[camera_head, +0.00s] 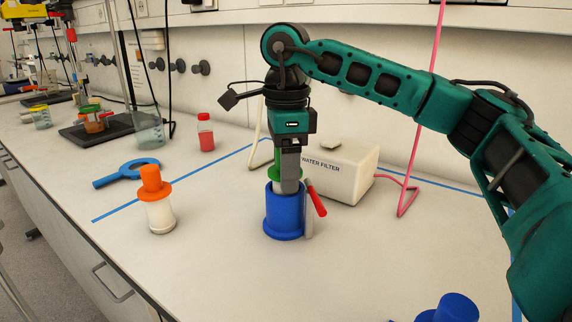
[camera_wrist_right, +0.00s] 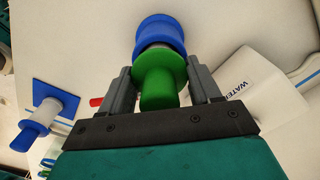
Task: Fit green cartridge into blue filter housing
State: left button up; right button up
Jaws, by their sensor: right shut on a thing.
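The blue filter housing (camera_head: 284,214) stands upright on the bench in the middle of the head view. It also shows at the top of the right wrist view (camera_wrist_right: 160,34). My right gripper (camera_head: 289,186) is shut on the green cartridge (camera_wrist_right: 158,82), directly above the housing. A pale band of the cartridge shows between its green flange and the blue rim. The cartridge looks upright and lined up with the opening. Whether its lower end is inside the housing is hidden. My left gripper is not in view.
A white water filter box (camera_head: 345,176) stands close behind right, with a red handle (camera_head: 317,202) beside the housing. An orange-topped white cartridge (camera_head: 160,212), a blue wrench (camera_head: 125,172) and a red-capped bottle (camera_head: 206,135) are left. A blue item (camera_head: 455,308) is front right.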

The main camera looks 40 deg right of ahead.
jog(key=shift+f+b, duration=0.4)
jog(key=shift+f, duration=0.3)
jog(key=shift+r, duration=0.2)
jog(key=shift+r+p, duration=3.05)
jog(key=shift+r, duration=0.25)
jog(key=shift+p, duration=0.3)
jog(key=shift+f+b, duration=1.4)
jog(key=shift+f, duration=0.75)
jog(key=shift+f+b, duration=0.7)
jog(key=shift+f, duration=0.6)
